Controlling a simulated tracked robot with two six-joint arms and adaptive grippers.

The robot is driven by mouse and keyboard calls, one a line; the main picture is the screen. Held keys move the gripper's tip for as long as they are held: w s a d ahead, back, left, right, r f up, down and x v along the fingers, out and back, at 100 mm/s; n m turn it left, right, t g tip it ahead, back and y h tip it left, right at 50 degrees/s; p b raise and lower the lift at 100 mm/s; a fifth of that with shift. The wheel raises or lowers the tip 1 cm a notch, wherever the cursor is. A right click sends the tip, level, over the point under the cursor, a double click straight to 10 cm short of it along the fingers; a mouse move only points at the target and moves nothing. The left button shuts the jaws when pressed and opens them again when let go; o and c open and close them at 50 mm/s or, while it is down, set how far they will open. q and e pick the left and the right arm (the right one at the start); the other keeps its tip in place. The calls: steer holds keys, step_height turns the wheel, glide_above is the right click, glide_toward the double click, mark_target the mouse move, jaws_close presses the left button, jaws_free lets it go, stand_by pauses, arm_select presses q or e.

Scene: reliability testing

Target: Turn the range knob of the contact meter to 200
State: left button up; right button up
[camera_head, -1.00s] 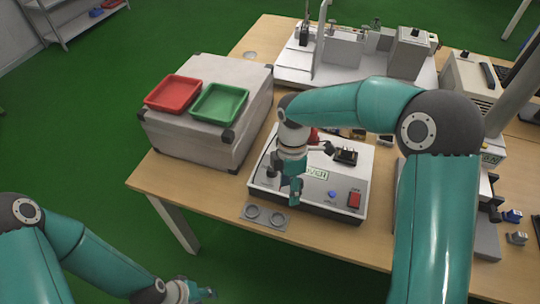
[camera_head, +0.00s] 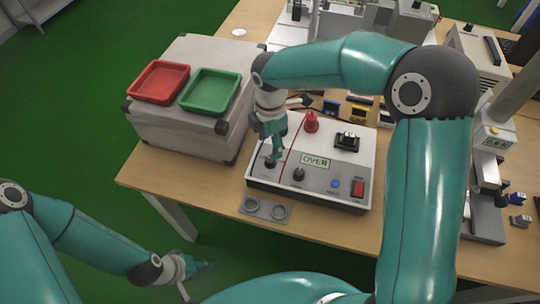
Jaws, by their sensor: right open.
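The contact meter (camera_head: 322,188) is a pale box with a grey sloped front on the table. Its display (camera_head: 315,162) reads OVER. A dark knob (camera_head: 299,174) sits below the display, and another dark knob (camera_head: 270,162) is at the front panel's left end. The knob markings are too small to read. My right gripper (camera_head: 273,152) points down, open, its fingertips at the left-end knob and partly covering it; I cannot tell if they touch. My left gripper (camera_head: 203,267) hangs low at the left, away from the meter, its finger opening unclear.
A red socket or post (camera_head: 311,121) and a black connector block (camera_head: 347,141) stand on the meter's top. A grey plate with two rings (camera_head: 265,208) lies in front. A grey case (camera_head: 185,128) with red (camera_head: 158,82) and green (camera_head: 210,91) trays stands left.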

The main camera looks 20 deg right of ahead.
mark_target(270, 158)
step_height(270, 158, down, 7)
steer(key=shift+f, duration=0.1)
stand_by(0.3)
jaws_close()
